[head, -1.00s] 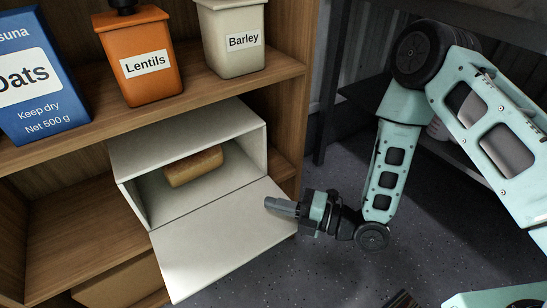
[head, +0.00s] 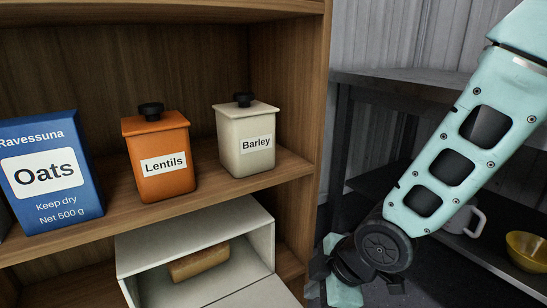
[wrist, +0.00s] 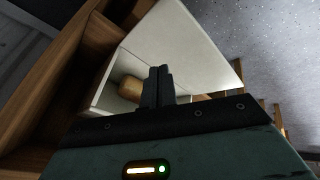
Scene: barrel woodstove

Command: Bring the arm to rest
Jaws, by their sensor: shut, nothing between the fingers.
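My gripper (wrist: 159,72) is shut and empty in the wrist view, its two dark fingers together. In that view it overlaps the open white box and its lowered door (wrist: 180,40). In the head view my arm hangs down at the right, with its wrist near the bottom edge; the fingertips are not clear there. The white box (head: 190,242) stands open on the lower shelf. A brown loaf-like block (head: 199,263) lies inside it and also shows in the wrist view (wrist: 131,88).
An oats box (head: 48,175), an orange lentils canister (head: 158,165) and a cream barley canister (head: 246,142) stand on the wooden shelf. To the right, a dark rack holds a white mug (head: 462,218) and a yellow bowl (head: 527,250).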

